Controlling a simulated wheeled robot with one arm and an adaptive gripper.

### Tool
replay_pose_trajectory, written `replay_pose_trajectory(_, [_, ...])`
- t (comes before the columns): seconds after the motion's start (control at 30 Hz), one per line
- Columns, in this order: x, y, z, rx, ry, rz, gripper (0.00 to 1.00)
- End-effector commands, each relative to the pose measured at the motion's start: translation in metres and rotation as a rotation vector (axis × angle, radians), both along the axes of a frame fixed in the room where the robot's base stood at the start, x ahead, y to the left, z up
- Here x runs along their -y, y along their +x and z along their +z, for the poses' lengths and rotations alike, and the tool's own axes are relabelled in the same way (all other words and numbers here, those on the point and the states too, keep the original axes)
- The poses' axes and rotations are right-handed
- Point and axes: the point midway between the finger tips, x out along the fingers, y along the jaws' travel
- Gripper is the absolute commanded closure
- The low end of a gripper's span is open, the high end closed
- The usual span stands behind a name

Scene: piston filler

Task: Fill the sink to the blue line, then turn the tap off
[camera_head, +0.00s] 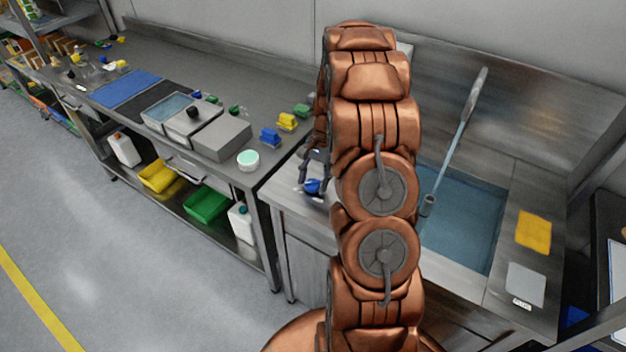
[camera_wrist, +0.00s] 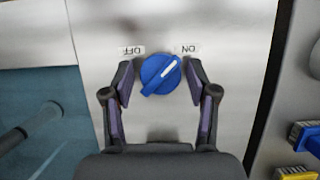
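The sink basin (camera_head: 470,222) holds bluish water, partly hidden by my arm; I cannot make out a blue line. The tap's long spout (camera_head: 461,135) slants down over the basin, its end (camera_head: 428,205) above the water. In the wrist view the sink (camera_wrist: 40,115) and spout end (camera_wrist: 12,140) show at left. The blue tap knob (camera_wrist: 161,74) sits on the steel panel, its white mark toward the ON label (camera_wrist: 188,48), away from the OFF label (camera_wrist: 131,50). My gripper (camera_wrist: 159,70) is open, with its fingers either side of the knob and small gaps visible.
A yellow cloth (camera_head: 534,232) and a grey pad (camera_head: 525,284) lie right of the basin. The floor at left is clear.

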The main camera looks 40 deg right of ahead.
Motion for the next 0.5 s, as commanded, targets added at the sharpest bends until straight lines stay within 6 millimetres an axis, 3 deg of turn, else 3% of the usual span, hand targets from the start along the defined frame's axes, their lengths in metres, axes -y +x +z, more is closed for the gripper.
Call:
replay_pose_trajectory(0.07, [0.0001, 0.0000, 0.0001, 0.000, 0.000, 0.000, 0.54])
replay_pose_trajectory(0.43, [0.0001, -0.0003, 0.0001, 0.000, 0.000, 0.000, 0.92])
replay_pose_trajectory(0.5, [0.0002, -0.0002, 0.0001, -0.001, 0.000, 0.000, 0.93])
